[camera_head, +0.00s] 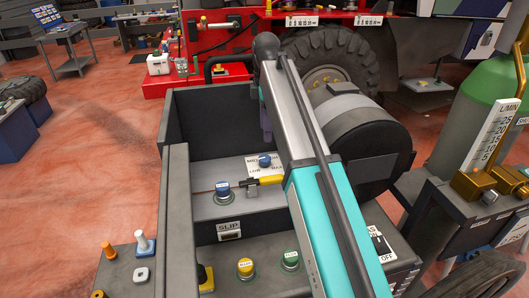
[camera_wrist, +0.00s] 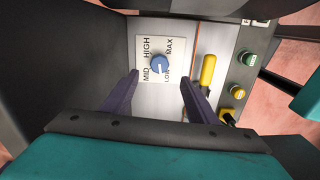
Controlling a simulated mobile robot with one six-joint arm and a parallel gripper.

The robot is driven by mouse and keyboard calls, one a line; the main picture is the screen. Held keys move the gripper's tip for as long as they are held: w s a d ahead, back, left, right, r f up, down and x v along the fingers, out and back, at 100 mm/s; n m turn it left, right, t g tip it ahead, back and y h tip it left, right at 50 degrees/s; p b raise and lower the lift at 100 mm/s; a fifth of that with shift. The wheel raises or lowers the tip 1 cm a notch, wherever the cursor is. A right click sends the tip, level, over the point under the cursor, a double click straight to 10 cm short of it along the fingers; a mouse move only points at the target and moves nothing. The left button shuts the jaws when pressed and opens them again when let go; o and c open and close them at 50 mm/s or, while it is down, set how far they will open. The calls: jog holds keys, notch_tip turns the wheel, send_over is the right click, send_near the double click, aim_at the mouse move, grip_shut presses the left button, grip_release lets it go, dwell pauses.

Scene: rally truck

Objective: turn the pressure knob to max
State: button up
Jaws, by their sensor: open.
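The pressure knob is a small blue dial (camera_head: 265,160) on a white plate (camera_head: 254,170) inside the dark open-topped console. The wrist view shows the knob (camera_wrist: 159,63) on its plate (camera_wrist: 145,43), marked LOW, MID, HIGH and MAX. A small pale mark shows on the knob's lower side, towards the LOW and MID labels in that view. My gripper (camera_wrist: 158,78) is open, with one dark finger on either side below the knob, and nothing between them. The fingers look apart from the knob. In the head view my arm hides most of the gripper.
A yellow-handled lever (camera_head: 270,180) lies just below the plate, close to the right finger in the wrist view (camera_wrist: 208,72). A blue button (camera_head: 223,190) stands left of it. Yellow (camera_head: 245,267) and green (camera_head: 290,259) buttons sit nearer. Console walls enclose the knob area.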

aim_at(266, 157)
jog(key=shift+f+p, duration=1.45)
jog(key=shift+f, duration=3.9)
jog(key=shift+c, duration=0.4)
jog(key=c, duration=1)
